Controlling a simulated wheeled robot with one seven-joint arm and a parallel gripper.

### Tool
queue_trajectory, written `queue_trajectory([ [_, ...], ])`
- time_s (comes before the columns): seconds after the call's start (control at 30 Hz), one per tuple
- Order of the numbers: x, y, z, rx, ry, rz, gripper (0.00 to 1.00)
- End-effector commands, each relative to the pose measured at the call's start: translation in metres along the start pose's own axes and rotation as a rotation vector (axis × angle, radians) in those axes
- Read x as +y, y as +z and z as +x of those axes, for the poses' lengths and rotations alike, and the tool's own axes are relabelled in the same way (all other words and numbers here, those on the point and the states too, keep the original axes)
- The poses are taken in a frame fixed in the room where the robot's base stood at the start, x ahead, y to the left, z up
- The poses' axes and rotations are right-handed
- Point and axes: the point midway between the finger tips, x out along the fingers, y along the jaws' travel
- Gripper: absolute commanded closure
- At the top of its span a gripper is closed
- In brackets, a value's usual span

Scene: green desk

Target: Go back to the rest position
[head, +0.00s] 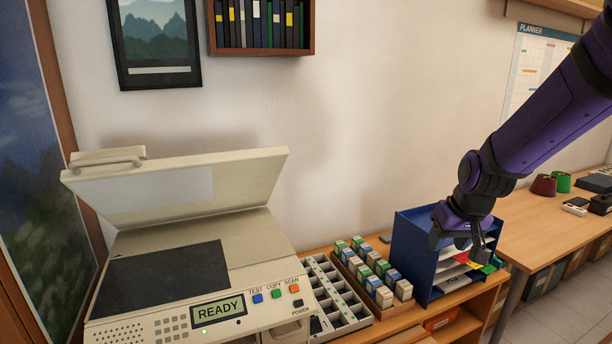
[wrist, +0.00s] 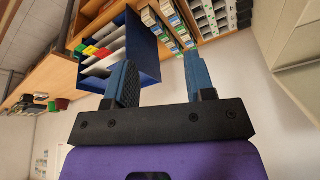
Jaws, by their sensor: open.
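My gripper (head: 474,248) hangs at the right of the head view, in front of the blue paper sorter (head: 408,256). In the wrist view my gripper (wrist: 158,82) shows two blue fingers spread wide apart with nothing between them. The blue sorter (wrist: 144,46) also shows in the wrist view, beyond the left finger, with white, red, yellow and green items in its slots. I cannot tell how far the fingers are from the sorter. My purple arm reaches in from the upper right.
A copier (head: 170,250) with its lid raised and a READY display stands at left. Beside it are a grey compartment tray (head: 357,322) and a wooden tray of small boxes (head: 372,272). A wooden desk (head: 540,225) at right holds red and green cups. A shelf (head: 262,50) hangs above.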

Motion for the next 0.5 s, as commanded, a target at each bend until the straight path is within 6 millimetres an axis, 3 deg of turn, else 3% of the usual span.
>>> queue_trajectory([
  [0.03,-0.001,0.005,-0.020,0.016,-0.001,-0.002,0.50],
  [0.2,-0.004,0.028,-0.071,0.038,0.000,-0.004,0.50],
  [0.5,-0.006,0.082,-0.148,0.080,0.011,-0.006,0.50],
])
